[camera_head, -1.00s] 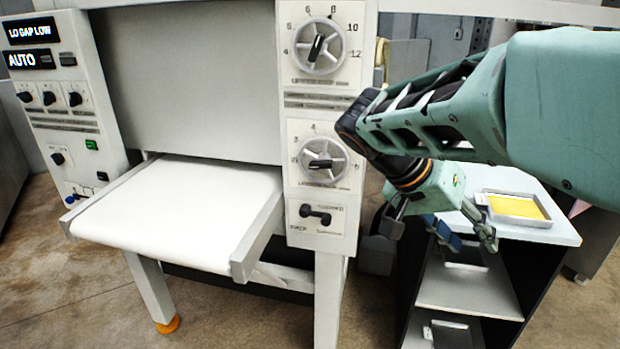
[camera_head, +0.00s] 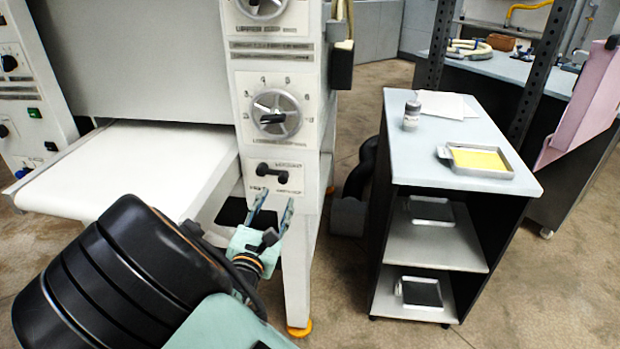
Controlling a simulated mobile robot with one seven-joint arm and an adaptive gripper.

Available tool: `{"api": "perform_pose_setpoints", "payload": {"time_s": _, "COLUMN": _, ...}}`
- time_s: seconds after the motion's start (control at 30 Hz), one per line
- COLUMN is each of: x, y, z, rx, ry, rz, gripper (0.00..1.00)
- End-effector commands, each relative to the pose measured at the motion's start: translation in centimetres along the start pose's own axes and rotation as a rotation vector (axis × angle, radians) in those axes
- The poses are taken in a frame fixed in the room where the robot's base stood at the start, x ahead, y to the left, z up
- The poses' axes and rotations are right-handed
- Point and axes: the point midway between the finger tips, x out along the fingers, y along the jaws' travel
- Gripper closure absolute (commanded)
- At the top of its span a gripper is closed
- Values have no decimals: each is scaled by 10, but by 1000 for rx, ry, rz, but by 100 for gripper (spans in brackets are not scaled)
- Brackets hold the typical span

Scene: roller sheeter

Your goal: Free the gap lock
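The likely gap lock is a small black lever (camera_head: 271,172) on the white plate low on the sheeter's front post. The lever lies roughly level; the small labels above and below it are too blurred to read. My gripper (camera_head: 276,198) is just below and in front of the lever in the picture, fingers apart and pointing up toward the plate. Nothing is between the fingers. I cannot tell how far the fingertips are from the plate, but the lever looks untouched. Above it is the lower gap dial (camera_head: 273,115), with a dark pointer knob.
The sheeter's white belt table (camera_head: 125,165) extends at left, behind my arm. A cart (camera_head: 400,150) at right carries a yellow-filled tray (camera_head: 506,173), a small jar (camera_head: 411,116) and a paper sheet. Floor shows between post and cart.

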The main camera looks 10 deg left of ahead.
Motion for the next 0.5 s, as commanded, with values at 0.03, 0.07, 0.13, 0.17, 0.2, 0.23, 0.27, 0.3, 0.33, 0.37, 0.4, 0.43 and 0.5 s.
{"api": "perform_pose_setpoints", "payload": {"time_s": 0.03, "x": -4, "y": 6, "z": -10, "rx": -35, "ry": 13, "rz": 24, "gripper": 63}}
{"api": "perform_pose_setpoints", "payload": {"time_s": 0.07, "x": -5, "y": 8, "z": -13, "rx": -49, "ry": 18, "rz": 33, "gripper": 63}}
{"api": "perform_pose_setpoints", "payload": {"time_s": 0.13, "x": -4, "y": 10, "z": -16, "rx": -63, "ry": 23, "rz": 42, "gripper": 63}}
{"api": "perform_pose_setpoints", "payload": {"time_s": 0.17, "x": -1, "y": 10, "z": -17, "rx": -64, "ry": 23, "rz": 43, "gripper": 63}}
{"api": "perform_pose_setpoints", "payload": {"time_s": 0.2, "x": 3, "y": 11, "z": -16, "rx": -63, "ry": 23, "rz": 43, "gripper": 63}}
{"api": "perform_pose_setpoints", "payload": {"time_s": 0.23, "x": 7, "y": 11, "z": -16, "rx": -63, "ry": 22, "rz": 43, "gripper": 63}}
{"api": "perform_pose_setpoints", "payload": {"time_s": 0.27, "x": 11, "y": 10, "z": -16, "rx": -63, "ry": 22, "rz": 42, "gripper": 63}}
{"api": "perform_pose_setpoints", "payload": {"time_s": 0.3, "x": 19, "y": 10, "z": -16, "rx": -62, "ry": 21, "rz": 41, "gripper": 63}}
{"api": "perform_pose_setpoints", "payload": {"time_s": 0.33, "x": 24, "y": 10, "z": -16, "rx": -63, "ry": 21, "rz": 40, "gripper": 63}}
{"api": "perform_pose_setpoints", "payload": {"time_s": 0.37, "x": 30, "y": 10, "z": -16, "rx": -62, "ry": 20, "rz": 40, "gripper": 63}}
{"api": "perform_pose_setpoints", "payload": {"time_s": 0.4, "x": 38, "y": 11, "z": -16, "rx": -61, "ry": 21, "rz": 41, "gripper": 63}}
{"api": "perform_pose_setpoints", "payload": {"time_s": 0.43, "x": 44, "y": 11, "z": -16, "rx": -61, "ry": 21, "rz": 40, "gripper": 63}}
{"api": "perform_pose_setpoints", "payload": {"time_s": 0.5, "x": 58, "y": 11, "z": -17, "rx": -61, "ry": 21, "rz": 40, "gripper": 63}}
